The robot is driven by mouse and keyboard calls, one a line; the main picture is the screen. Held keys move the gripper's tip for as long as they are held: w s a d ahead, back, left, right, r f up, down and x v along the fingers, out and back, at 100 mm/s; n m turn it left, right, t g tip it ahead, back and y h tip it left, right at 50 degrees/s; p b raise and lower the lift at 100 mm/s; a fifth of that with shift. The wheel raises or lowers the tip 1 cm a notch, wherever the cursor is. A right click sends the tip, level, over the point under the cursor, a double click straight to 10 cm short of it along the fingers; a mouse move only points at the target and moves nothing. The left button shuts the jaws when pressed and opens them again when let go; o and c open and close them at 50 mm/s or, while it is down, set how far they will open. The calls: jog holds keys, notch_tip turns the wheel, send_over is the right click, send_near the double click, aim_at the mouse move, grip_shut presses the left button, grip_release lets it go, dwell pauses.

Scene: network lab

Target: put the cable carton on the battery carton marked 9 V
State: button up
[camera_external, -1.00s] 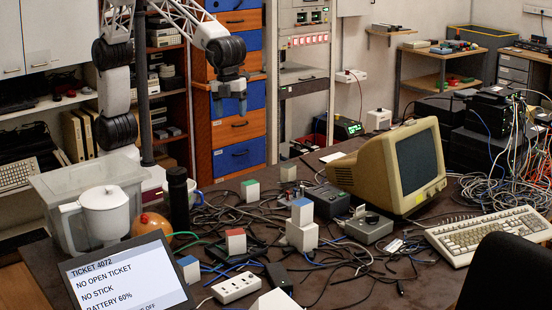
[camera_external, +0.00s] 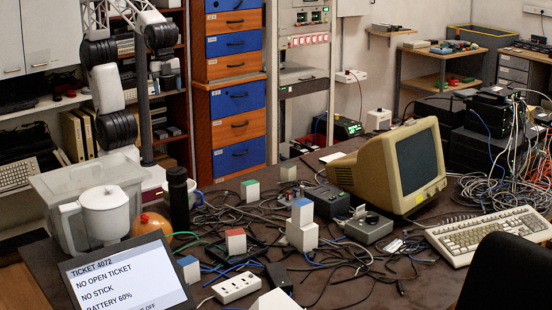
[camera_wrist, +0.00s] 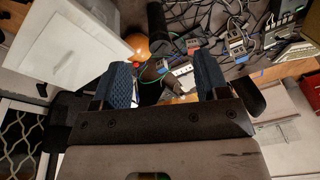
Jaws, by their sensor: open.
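Several small pale cartons stand on the dark table: one with a green top (camera_external: 250,190), one with a red top (camera_external: 235,241), one with a blue top at the front (camera_external: 188,268), and a plain beige one (camera_external: 288,172). Another blue-topped carton (camera_external: 302,211) sits on a larger white carton (camera_external: 302,237). Markings are too small to read, so I cannot tell which is the cable carton or the 9 V one. My gripper (camera_wrist: 166,82) is open and empty in the wrist view, its blue fingers apart, high away from the cartons. Its fingers are not visible in the external view.
Loose cables (camera_external: 330,270) cover much of the table. A beige monitor (camera_external: 375,170), keyboard (camera_external: 490,235), power strip (camera_external: 237,288), black bottle (camera_external: 178,200), white jug (camera_external: 104,215), clear bin (camera_external: 50,195) and tilted screen (camera_external: 125,280) stand around the cartons.

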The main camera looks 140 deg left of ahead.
jog(key=s+d+f+n, duration=0.1)
jog(key=s+f+n, duration=0.1)
jog(key=s, duration=0.6)
jog(key=s+d+f+n, duration=0.1)
jog(key=s+f+n, duration=0.1)
jog(key=s, duration=0.6)
jog(key=shift+s+f+t, duration=0.2)
jog(key=shift+f+t, duration=0.1)
jog(key=shift+f, duration=0.3)
